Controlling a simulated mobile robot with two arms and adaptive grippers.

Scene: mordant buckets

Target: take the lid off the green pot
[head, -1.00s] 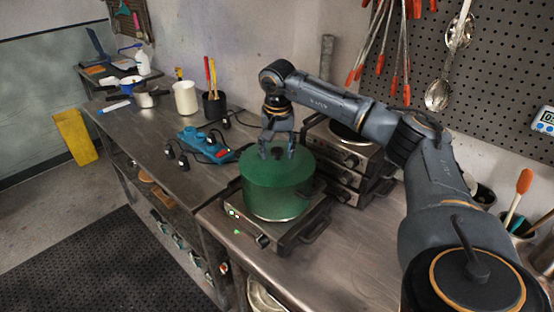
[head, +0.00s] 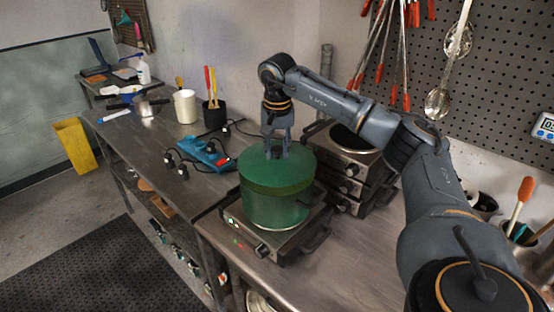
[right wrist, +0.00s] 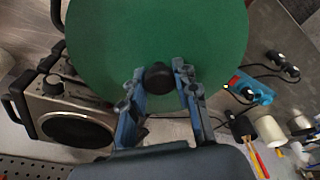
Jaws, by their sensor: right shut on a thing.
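The green pot (head: 275,210) stands on a small hotplate (head: 245,231) on the steel bench. Its green lid (head: 258,177) sits on top, looking level, with no clear gap seen between lid and pot. My right gripper (head: 277,153) points down at the lid's middle and is shut on the lid's knob. In the right wrist view, the black knob (right wrist: 158,76) is between my two fingers, over the round green lid (right wrist: 150,30). The pot's body is hidden under the lid there. My left gripper is not in view.
Stacked hotplates (head: 350,160) stand close behind the pot to the right. A blue power strip (head: 205,152) with plugs lies to the left. A white container (head: 185,106) and a black tool cup (head: 214,114) stand further back. The bench right of the pot (head: 350,255) is clear.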

